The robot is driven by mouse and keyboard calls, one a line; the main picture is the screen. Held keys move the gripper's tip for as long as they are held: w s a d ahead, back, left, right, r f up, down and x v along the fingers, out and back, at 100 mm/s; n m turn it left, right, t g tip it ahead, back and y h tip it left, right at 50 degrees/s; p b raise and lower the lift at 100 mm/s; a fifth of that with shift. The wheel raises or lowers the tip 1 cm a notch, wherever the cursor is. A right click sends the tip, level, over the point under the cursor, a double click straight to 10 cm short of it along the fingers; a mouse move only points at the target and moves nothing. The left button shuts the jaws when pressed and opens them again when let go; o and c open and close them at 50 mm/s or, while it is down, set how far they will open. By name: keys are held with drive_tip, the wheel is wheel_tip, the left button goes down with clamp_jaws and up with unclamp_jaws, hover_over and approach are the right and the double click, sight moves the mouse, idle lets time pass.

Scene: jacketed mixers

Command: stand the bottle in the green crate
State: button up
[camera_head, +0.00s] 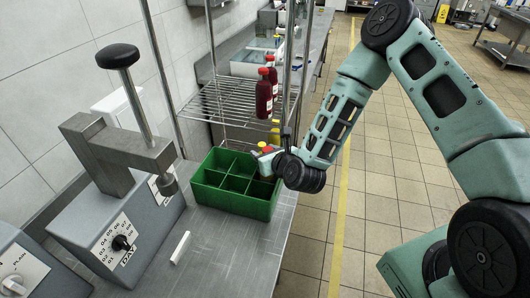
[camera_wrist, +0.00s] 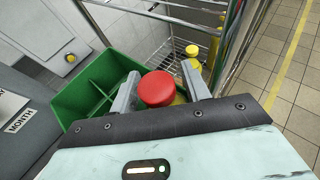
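The bottle shows its round red cap (camera_wrist: 157,88) between my fingers in the wrist view, with a little yellow beside the cap; most of its body is hidden. My gripper (camera_wrist: 160,80) is closed around it, one finger on each side. In the head view my gripper (camera_head: 266,160) is at the right far corner of the green crate (camera_head: 238,207). The crate stands on the grey bench and its visible compartments look empty. In the wrist view the crate (camera_wrist: 75,124) lies left of the fingers.
A wire rack (camera_head: 225,103) behind the crate holds red bottles (camera_head: 264,95) and yellow-capped ones. Its upright post is close to my gripper. A small white bar (camera_head: 180,248) lies on the bench in front, otherwise clear there.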

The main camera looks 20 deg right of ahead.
drive_tip(key=shift+r, duration=0.15)
drive_tip(key=shift+s, duration=0.25)
drive_tip(key=p+v, duration=0.4)
drive_tip(key=v, duration=0.7)
drive_tip(key=s+a+r+n+g+y, duration=0.1)
drive_tip(key=s+a+r+n+g, duration=0.3)
drive_tip(key=n, duration=0.8)
drive_tip(key=s+a+r+n+g+y, duration=0.2)
drive_tip(key=s+a+n+g, duration=0.15)
drive_tip(key=a+n, duration=0.6)
drive_tip(key=s+d+r+n+g+h, duration=0.2)
drive_tip(key=s+r+n+g, duration=0.1)
drive_tip(key=s+r+n, duration=0.3)
drive_tip(key=s+d+r+n+g+h, duration=0.2)
drive_tip(key=s+d+r+n+g, duration=0.1)
drive_tip(key=s+r+n, duration=0.4)
drive_tip(key=s+n, duration=0.3)
drive_tip(key=n, duration=0.4)
drive_tip(key=shift+d+h, duration=0.25)
drive_tip(key=shift+h, duration=0.05)
